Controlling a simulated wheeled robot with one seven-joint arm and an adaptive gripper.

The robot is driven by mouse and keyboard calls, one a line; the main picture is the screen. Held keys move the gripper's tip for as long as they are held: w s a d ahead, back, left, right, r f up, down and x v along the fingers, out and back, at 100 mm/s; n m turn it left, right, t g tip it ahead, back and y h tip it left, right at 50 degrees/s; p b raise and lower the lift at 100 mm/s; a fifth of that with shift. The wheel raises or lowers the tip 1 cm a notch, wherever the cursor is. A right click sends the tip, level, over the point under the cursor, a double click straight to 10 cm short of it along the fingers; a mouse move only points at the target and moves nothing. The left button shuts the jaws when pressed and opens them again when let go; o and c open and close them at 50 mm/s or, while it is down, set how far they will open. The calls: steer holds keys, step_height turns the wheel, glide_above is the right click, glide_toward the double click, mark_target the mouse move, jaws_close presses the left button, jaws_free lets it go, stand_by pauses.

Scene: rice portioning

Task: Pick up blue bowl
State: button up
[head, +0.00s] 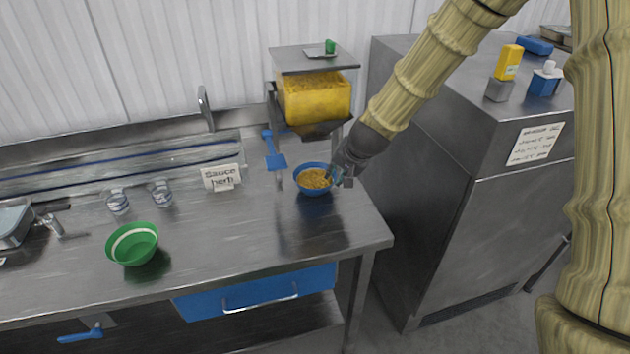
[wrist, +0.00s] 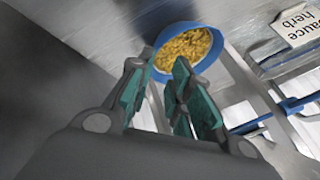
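The blue bowl (head: 314,193) stands upright on the steel counter below the dispenser and holds yellow-brown grains. It also shows at the top of the wrist view (wrist: 217,61). My gripper (head: 336,180) is at the bowl's right rim in the head view. In the wrist view its two teal-padded fingers (wrist: 160,68) are apart, with a gap between the tips. The near rim of the bowl appears at that gap; whether the pads touch it I cannot tell. The bowl's far side is clear of the fingers.
The dispenser (head: 314,98) full of yellow grains hangs over the bowl, with a blue lever (head: 274,152) at left. A sign (head: 221,177), two glasses (head: 160,193) and a green bowl (head: 133,244) stand to the left. A tall steel cabinet (head: 440,215) stands at right.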

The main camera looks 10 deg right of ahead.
mark_target(315, 182)
steer(key=shift+x, duration=1.1)
steer(key=shift+p+x, duration=1.05)
steer(key=shift+x, duration=2.1)
steer(key=shift+s+d, duration=0.1)
jaws_close()
